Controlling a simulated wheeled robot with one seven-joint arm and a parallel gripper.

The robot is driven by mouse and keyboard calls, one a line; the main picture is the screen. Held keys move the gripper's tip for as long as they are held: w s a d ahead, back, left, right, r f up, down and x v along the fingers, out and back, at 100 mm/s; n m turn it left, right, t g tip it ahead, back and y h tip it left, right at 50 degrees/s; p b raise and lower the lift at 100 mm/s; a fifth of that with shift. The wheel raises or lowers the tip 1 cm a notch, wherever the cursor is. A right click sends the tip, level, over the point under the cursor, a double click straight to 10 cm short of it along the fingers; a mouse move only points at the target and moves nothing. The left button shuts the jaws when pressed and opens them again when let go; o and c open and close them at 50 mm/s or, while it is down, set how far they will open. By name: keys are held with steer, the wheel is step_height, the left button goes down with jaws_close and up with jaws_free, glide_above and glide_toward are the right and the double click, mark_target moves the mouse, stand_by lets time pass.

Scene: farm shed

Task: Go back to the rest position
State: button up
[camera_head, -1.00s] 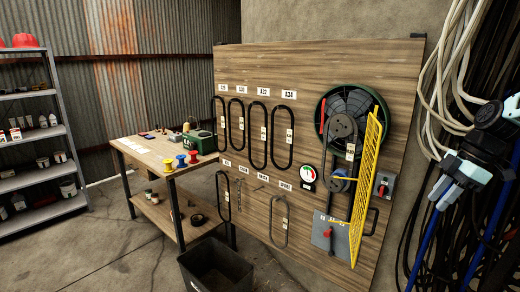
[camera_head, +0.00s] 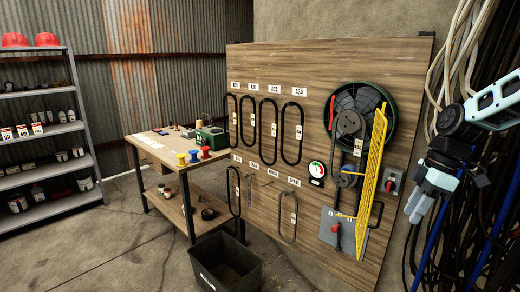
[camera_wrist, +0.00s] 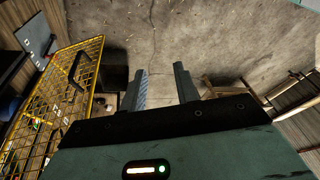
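My arm shows at the right edge of the head view, in front of the hanging cables, with its light-blue wrist link (camera_head: 490,103) raised. My gripper (camera_head: 416,212) points downward there, to the right of the wooden board. In the wrist view my gripper (camera_wrist: 162,88) has its two grey fingers clearly apart, with only concrete floor showing between them. It is open and empty. A yellow mesh guard (camera_wrist: 58,95) shows to the left of the fingers in the wrist view.
The wooden board (camera_head: 300,75) carries black belts, a fan with pulleys, the open yellow guard (camera_head: 373,165) and a red-knobbed switch (camera_head: 391,183). A workbench (camera_head: 155,151) with coloured spools stands left. A black bin (camera_head: 225,262) sits on the floor. Shelves (camera_head: 42,95) stand far left.

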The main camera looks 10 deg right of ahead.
steer(key=s+a+f+m+g+h+b, duration=0.15)
steer(key=s+a, duration=0.25)
steer(key=a, duration=0.6)
steer(key=s+a+f+h+b, duration=0.1)
steer(key=s+a+f, duration=0.15)
steer(key=a, duration=0.75)
steer(key=s+a+m, duration=0.1)
steer(key=s+a, duration=0.3)
steer(key=s, duration=0.4)
steer(key=s+a+f+m+t+b, duration=0.1)
steer(key=s+a+m, duration=0.1)
steer(key=s+a, duration=0.2)
steer(key=s, duration=0.3)
steer(key=shift+s+a+f, duration=0.2)
steer(key=shift+s+a, duration=0.2)
